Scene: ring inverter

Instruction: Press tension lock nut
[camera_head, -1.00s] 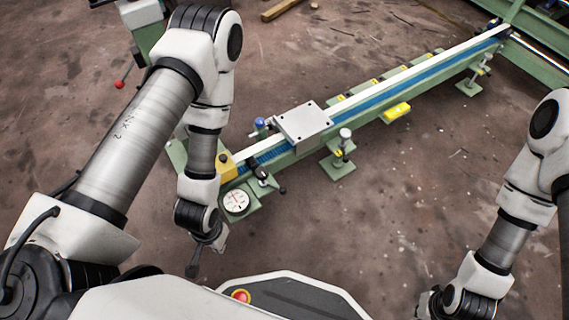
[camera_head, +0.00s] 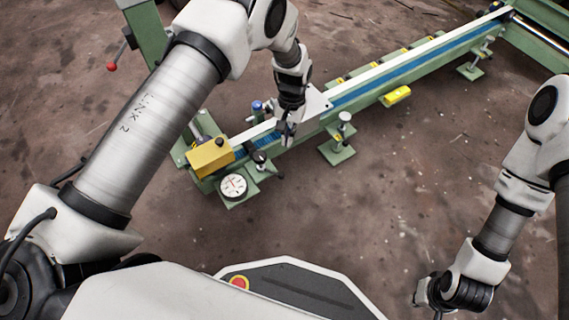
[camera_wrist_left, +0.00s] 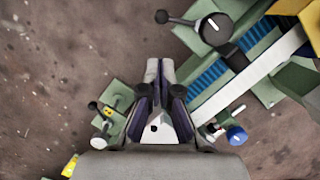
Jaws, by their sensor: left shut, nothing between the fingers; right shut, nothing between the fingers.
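No part is labelled as the tension lock nut, so I cannot tell which one it is. A black lever clamp (camera_head: 260,158) with a ball-ended handle sits on the front side of the rail (camera_head: 410,65). It also shows at the top of the left wrist view (camera_wrist_left: 212,28). A blue-capped knob (camera_head: 257,107) stands behind the rail, and shows at lower right in the wrist view (camera_wrist_left: 236,135). My left gripper (camera_head: 287,138) is shut and empty, pointing down in front of the silver plate (camera_head: 316,101). My right gripper (camera_head: 428,298) is shut and empty, low at right, away from the rail.
A yellow block (camera_head: 209,158) sits at the rail's near end, beside a white dial gauge (camera_head: 233,186). A grey-capped post (camera_head: 344,118) stands on a green foot in front of the rail. A green stand (camera_head: 148,40) with a red-ball lever is behind. The front floor is open.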

